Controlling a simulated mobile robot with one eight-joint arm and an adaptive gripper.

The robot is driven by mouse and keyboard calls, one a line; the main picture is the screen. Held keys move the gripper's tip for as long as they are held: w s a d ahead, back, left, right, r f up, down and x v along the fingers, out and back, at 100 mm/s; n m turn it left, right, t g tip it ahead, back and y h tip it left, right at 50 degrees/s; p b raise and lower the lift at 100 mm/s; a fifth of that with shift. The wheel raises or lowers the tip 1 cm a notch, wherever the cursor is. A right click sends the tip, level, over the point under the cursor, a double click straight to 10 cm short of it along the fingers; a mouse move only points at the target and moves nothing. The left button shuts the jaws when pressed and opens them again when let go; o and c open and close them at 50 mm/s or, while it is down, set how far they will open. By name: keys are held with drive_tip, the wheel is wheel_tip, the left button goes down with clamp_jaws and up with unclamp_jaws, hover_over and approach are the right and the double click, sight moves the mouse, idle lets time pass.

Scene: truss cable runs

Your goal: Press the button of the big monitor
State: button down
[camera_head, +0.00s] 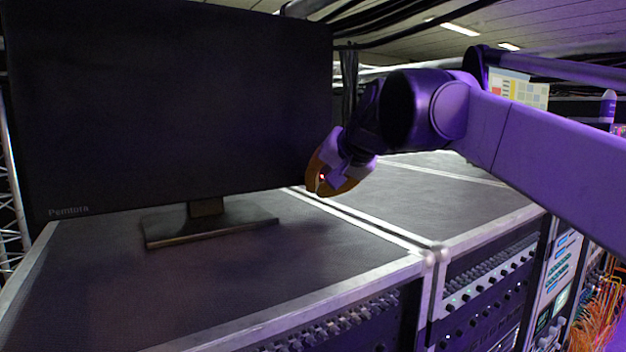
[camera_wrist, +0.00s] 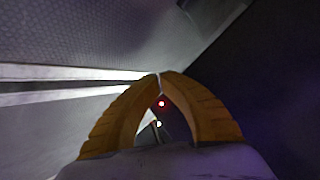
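The big monitor (camera_head: 170,100) is a black, dark screen at the left of the head view, on a stand (camera_head: 208,226) on a case top. Its button is not clearly visible. My gripper (camera_head: 316,188) is at the monitor's lower right corner. I cannot tell whether it touches the monitor. In the wrist view its orange-brown fingers (camera_wrist: 159,76) meet at the tips, with nothing seen held. A small red-ringed light (camera_wrist: 162,103) shows between the fingers, and a red glow also shows at the gripper in the head view. The dark surface at right in the wrist view appears to be the monitor (camera_wrist: 275,90).
The grey case top (camera_head: 200,275) has metal edges and is clear in front of the stand. A second case top (camera_head: 430,200) lies to the right. Racks with knobs (camera_head: 490,285) and orange cables (camera_head: 598,310) are lower right. Black cables hang behind the monitor.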

drive_tip(key=shift+w+a, duration=0.2)
drive_tip(key=shift+w, duration=0.05)
drive_tip(key=shift+w+a, duration=0.2)
drive_tip(key=shift+w, duration=0.1)
idle(0.7)
drive_tip(key=shift+s+d, duration=0.1)
idle(0.3)
drive_tip(key=shift+s+d, duration=0.4)
drive_tip(key=shift+s, duration=0.2)
drive_tip(key=shift+s+d, duration=0.7)
drive_tip(key=shift+s, duration=0.35)
drive_tip(key=shift+s+d, duration=0.65)
drive_tip(key=shift+s, duration=0.35)
drive_tip(key=shift+f, duration=0.1)
